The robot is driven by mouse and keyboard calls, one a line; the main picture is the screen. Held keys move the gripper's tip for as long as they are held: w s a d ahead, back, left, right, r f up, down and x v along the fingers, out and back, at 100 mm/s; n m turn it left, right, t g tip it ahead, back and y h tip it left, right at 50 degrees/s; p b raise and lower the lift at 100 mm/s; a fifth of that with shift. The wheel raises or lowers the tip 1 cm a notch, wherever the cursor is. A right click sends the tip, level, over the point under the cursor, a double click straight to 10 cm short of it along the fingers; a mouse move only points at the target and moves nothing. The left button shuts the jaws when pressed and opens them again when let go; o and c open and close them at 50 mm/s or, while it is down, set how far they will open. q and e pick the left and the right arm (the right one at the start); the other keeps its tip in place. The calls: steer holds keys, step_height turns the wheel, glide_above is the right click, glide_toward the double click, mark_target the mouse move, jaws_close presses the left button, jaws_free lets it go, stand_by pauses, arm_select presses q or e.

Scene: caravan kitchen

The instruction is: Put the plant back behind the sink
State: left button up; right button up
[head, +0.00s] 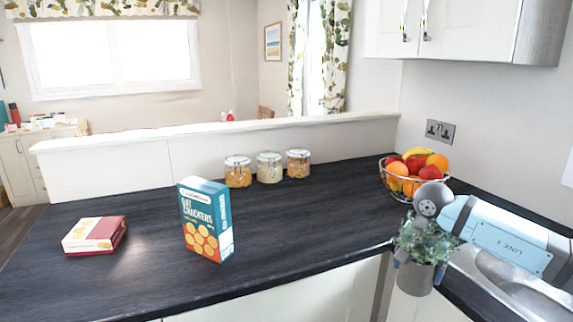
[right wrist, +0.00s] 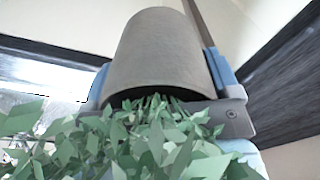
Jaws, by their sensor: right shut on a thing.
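The plant is a grey pot (head: 415,279) with green leaves (head: 427,241). My right gripper (head: 418,264) is shut on the pot, with a finger on either side, and holds it upright in front of the counter's front edge near the sink. In the right wrist view the pot (right wrist: 158,55) sits between the fingers, and leaves (right wrist: 130,148) fill the lower part. The sink (head: 512,284) is a metal surface at the lower right, partly hidden by my right arm. The area behind the sink is largely covered by that arm. My left gripper is not in view.
A wire bowl of fruit (head: 416,176) stands in the back right corner, close to my right arm. A cracker box (head: 206,222), a small red and white box (head: 94,236) and three jars (head: 269,167) stand on the dark counter (head: 300,235). Its middle right is clear.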

steer(key=s+a+f+n, duration=0.5)
steer(key=n, duration=0.2)
arm_select(q)
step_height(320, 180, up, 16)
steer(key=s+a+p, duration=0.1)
steer(key=p, duration=2.2)
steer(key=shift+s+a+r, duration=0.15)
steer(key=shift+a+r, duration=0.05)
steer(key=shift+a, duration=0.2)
arm_select(e)
steer(key=s+r, duration=0.2)
steer(key=r, duration=1)
steer(key=s+r, duration=0.3)
steer(key=r, duration=1)
steer(key=shift+n, duration=0.3)
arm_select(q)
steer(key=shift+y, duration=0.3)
arm_select(e)
steer(key=shift+d+r, duration=0.1)
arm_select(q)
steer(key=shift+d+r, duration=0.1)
